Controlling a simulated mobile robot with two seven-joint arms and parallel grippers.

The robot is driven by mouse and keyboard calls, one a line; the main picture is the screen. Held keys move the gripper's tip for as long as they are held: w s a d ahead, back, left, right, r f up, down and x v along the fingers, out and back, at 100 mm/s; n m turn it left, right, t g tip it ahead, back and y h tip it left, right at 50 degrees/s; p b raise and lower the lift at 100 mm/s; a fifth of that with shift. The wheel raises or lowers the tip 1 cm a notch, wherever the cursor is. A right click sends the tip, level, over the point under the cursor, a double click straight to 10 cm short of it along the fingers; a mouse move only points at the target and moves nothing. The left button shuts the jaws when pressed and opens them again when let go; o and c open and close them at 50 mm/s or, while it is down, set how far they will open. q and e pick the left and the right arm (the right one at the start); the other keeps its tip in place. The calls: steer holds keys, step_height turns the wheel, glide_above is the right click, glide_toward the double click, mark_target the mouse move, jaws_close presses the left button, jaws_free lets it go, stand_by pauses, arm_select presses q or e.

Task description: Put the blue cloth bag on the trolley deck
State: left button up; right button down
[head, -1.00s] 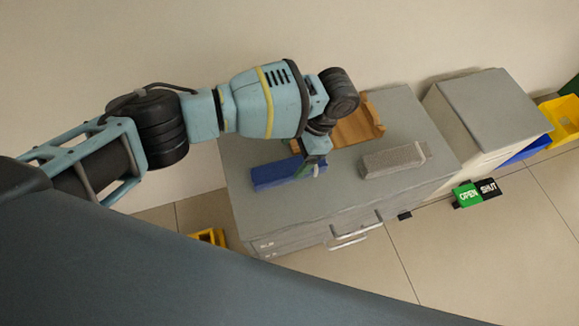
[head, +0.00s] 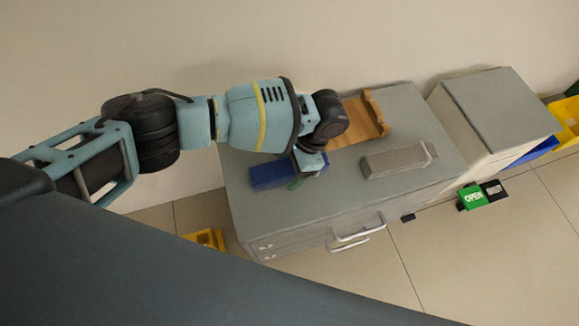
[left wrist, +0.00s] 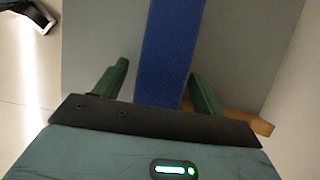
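A long blue box-shaped object (head: 268,176), which I take for the blue cloth bag, lies on the grey drawer cabinet top (head: 260,215), towards its left side. My left gripper (head: 302,180) is low over the bag's right end. In the left wrist view my left gripper (left wrist: 160,85) is open, its green fingers on either side of the bag (left wrist: 168,55). A gap shows at the left finger. The right finger is close to the bag, and I cannot tell whether it touches. I cannot make out a trolley deck. My right gripper is not in view.
A wooden tray (head: 362,120) lies behind my gripper, and a grey block (head: 398,159) lies to the right. A second grey cabinet (head: 497,108), yellow bins (head: 565,122) and a green OPEN sign (head: 473,198) stand further right. The cabinet top's front is clear.

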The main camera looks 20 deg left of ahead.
mark_target(283, 169)
arm_select(q)
steer(key=c, duration=1)
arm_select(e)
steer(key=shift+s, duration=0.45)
arm_select(q)
steer(key=shift+r, duration=0.1)
